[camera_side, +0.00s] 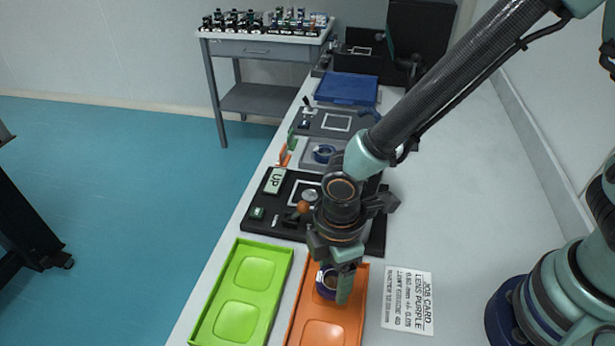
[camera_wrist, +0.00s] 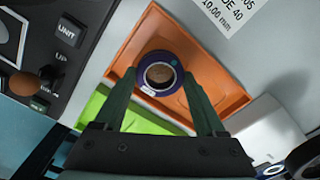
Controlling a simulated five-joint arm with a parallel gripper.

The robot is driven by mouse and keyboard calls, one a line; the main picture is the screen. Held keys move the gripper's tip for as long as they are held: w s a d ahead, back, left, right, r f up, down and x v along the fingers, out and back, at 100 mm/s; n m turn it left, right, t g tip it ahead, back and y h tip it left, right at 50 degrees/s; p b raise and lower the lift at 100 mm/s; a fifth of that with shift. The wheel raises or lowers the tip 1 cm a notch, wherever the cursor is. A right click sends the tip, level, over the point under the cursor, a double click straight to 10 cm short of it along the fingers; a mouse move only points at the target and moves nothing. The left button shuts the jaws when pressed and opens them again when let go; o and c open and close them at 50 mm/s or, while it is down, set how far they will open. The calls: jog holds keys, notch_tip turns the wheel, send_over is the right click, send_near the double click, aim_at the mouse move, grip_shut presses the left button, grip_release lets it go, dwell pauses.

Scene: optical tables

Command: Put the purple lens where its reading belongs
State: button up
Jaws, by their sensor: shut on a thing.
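The purple lens (camera_side: 325,283) is a dark purple ring; in the wrist view the ring (camera_wrist: 160,56) has a small white label and brownish centre. My gripper (camera_side: 335,287) is shut on it, with a finger on either side in the wrist view (camera_wrist: 160,78). The lens is over the far recess of the orange tray (camera_side: 364,290); I cannot tell whether it touches the tray. The lime green tray (camera_side: 284,262), with two empty recesses, lies left of the orange one.
A black instrument (camera_side: 255,228) with an "UP" label stands just behind the trays. A side table (camera_side: 262,48) holds several small items. The bench right of the fixtures is clear.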

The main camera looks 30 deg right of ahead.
aim_at(333, 279)
jog(key=shift+f, duration=0.85)
jog(key=o, duration=1.5)
jog(key=shift+f, duration=0.1)
notch_tip(333, 279, up, 12)
jog(key=w+d+r+m+t, duration=0.1)
jog(key=d+r+m, duration=0.3)
jog(key=d, duration=0.4)
jog(key=w+d+r+m+t, duration=0.1)
jog(key=d+r+m+t, duration=0.1)
jog(key=d+r+m, duration=0.2)
jog(key=w+d+r+m+t, duration=0.1)
jog(key=d+r+m+t, duration=0.1)
jog(key=d+r+m, duration=0.2)
jog(key=d+m, duration=0.3)
jog(key=d, duration=0.5)
jog(key=shift+m+t, duration=0.3)
jog(key=shift+m, duration=0.1)
jog(key=shift+r, duration=0.1)
